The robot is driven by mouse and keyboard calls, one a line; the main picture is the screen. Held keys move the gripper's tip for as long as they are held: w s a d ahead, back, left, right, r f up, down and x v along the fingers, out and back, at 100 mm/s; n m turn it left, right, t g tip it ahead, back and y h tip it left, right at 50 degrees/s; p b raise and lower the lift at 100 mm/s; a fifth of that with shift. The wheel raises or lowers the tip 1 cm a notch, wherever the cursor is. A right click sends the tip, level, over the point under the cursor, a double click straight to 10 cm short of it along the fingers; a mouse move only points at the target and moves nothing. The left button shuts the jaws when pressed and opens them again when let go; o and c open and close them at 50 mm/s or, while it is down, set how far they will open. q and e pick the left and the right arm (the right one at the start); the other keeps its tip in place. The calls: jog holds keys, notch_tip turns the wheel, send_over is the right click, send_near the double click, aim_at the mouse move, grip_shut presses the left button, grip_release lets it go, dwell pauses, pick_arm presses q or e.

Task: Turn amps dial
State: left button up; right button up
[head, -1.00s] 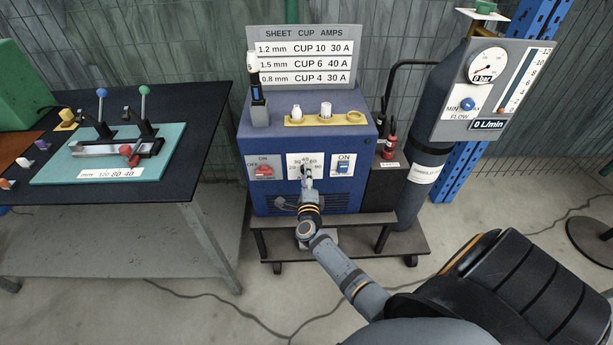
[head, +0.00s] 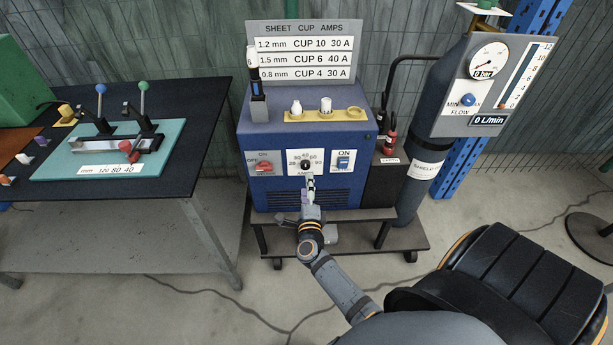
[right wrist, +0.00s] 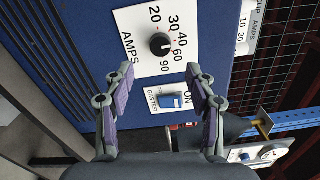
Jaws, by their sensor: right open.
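The amps dial (head: 305,164) is a small black round knob on a white panel on the front of the blue welder (head: 344,196). In the right wrist view the dial (right wrist: 160,44) shows numbers around it from 20 to 90, and a small red mark on its edge appears to face about 60. My right gripper (head: 309,181) is just below and in front of the dial. My left gripper is not in view.
A red switch (head: 263,168) is left of the dial and a blue switch (head: 343,160) right of it. A sign (head: 304,52) lists sheet, cup and amps. A gas cylinder (head: 424,170) with a flow panel stands right. A dark table (head: 205,120) with a clamp fixture stands left.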

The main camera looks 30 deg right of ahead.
jog(key=v, duration=0.5)
jog(key=shift+w, duration=0.1)
jog(key=s+a+f+n+g+y+p, duration=0.1)
jog(key=s+a+f+n+y, duration=0.15)
jog(key=f+n, duration=0.35)
jog(key=s+a+f+n+g+y+p, duration=0.1)
jog(key=s+a+f+n+g+y, duration=0.25)
jog(key=f, duration=0.55)
jog(key=s+a+f+n+y+p, duration=0.1)
jog(key=s+f+n+y, duration=0.15)
jog(key=f+n, duration=0.4)
jog(key=s+d+f+n+g, duration=0.1)
jog(key=s+f+n+g, duration=0.2)
jog(key=s, duration=0.7)
jog(key=s+d+f+n+g+p, duration=0.1)
jog(key=s+d+f+n+g, duration=0.1)
jog(key=s+f, duration=0.5)
jog(key=s+d+f+n+g+p, duration=0.1)
jog(key=s+f+n+g, duration=0.3)
jog(key=s, duration=0.9)
jog(key=shift+d+f+n+g, duration=0.35)
jog(key=shift+f+n, duration=0.4)
jog(key=shift+n, duration=0.25)
jog(key=shift+s, duration=0.1)
